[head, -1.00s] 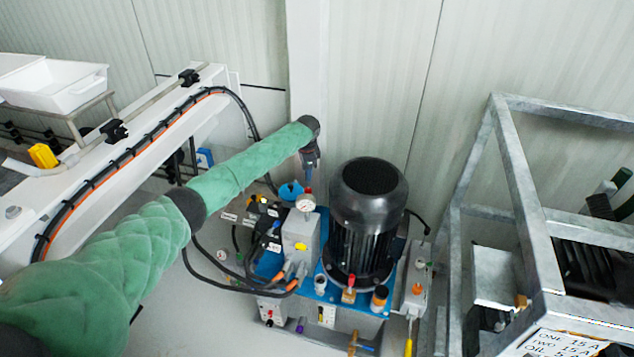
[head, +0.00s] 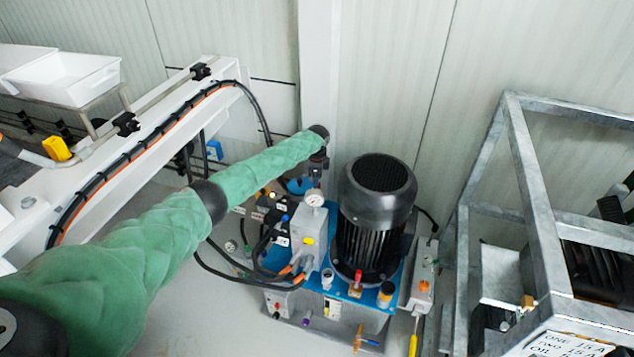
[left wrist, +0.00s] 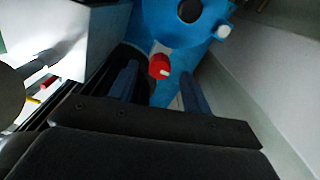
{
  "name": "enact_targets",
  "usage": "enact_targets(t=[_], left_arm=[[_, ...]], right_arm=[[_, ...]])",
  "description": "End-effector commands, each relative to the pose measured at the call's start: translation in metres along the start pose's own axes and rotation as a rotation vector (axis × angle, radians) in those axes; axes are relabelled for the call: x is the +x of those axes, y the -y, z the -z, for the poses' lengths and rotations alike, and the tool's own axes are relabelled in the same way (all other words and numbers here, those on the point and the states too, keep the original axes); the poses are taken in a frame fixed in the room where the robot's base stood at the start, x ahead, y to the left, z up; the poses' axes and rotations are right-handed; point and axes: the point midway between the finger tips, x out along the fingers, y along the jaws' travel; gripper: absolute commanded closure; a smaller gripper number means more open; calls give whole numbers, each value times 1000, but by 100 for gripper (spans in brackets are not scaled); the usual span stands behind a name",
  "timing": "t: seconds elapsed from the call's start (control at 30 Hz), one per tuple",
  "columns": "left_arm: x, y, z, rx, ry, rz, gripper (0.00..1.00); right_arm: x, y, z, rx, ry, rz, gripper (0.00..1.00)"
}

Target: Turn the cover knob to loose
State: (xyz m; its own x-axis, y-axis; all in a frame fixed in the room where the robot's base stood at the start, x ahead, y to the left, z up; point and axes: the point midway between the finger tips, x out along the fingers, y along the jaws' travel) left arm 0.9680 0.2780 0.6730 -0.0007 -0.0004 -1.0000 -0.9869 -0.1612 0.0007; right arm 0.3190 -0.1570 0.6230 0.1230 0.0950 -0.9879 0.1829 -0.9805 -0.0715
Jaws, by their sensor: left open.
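A red knob (left wrist: 159,66) with a pale mark shows in the left wrist view, beside a round blue cover (left wrist: 185,20). I take this for the cover knob. In the head view the blue cover (head: 299,186) sits at the back of the pump unit, behind the pressure gauge. My left gripper (head: 316,177) points down right beside it. In the left wrist view its two blue fingers (left wrist: 158,78) are apart, with the red knob between or just beyond their tips. I cannot tell whether they touch it. The knob is hidden in the head view. My right gripper is out of view.
A black motor (head: 375,205) stands close to the right of my left gripper. A pressure gauge (head: 314,197) and hoses are in front of it. A white beam (head: 150,125) with cables runs at left. A grey metal frame (head: 535,190) stands at right. The wall is close behind.

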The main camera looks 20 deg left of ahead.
Motion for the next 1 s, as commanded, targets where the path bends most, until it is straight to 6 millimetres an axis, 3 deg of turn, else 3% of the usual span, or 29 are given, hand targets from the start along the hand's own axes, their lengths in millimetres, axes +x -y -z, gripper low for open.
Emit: enact_targets(t=[0.2,0.53,0.77,1.0], left_arm=[[18,0,0,0,1,-1,51],[22,0,0,0,0,0,51],[22,0,0,-1,0,0,96],[22,0,0,-14,0,0,96]], right_arm=[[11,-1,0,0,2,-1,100],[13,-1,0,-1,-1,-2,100],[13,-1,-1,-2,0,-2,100],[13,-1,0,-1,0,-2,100]])
